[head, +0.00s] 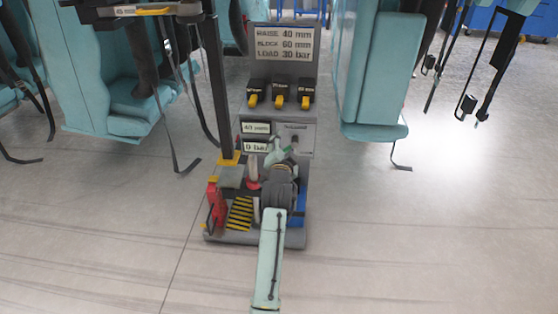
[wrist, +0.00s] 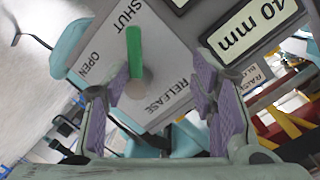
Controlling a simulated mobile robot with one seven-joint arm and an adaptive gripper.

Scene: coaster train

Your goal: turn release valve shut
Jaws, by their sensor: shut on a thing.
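The release valve's green lever (wrist: 134,50) stands out from a light grey panel (wrist: 182,65) marked SHUT, OPEN and RELEASE in the wrist view. Its free end points close to the SHUT label; OPEN lies to the left. My gripper (wrist: 165,95) is at the lever, which shows close to the left finger. The purple finger pads stand well apart, and the exact contact is hard to make out. In the head view my gripper (head: 280,153) is at the stand's lower panel and hides most of the valve.
The grey stand (head: 284,38) carries a RAISE/BLOCK/LOAD sign and several yellow switches (head: 279,101). A red jack-like part (head: 213,203) and striped plate (head: 240,213) sit on its base. Teal seats (head: 375,75) hang on both sides with straps.

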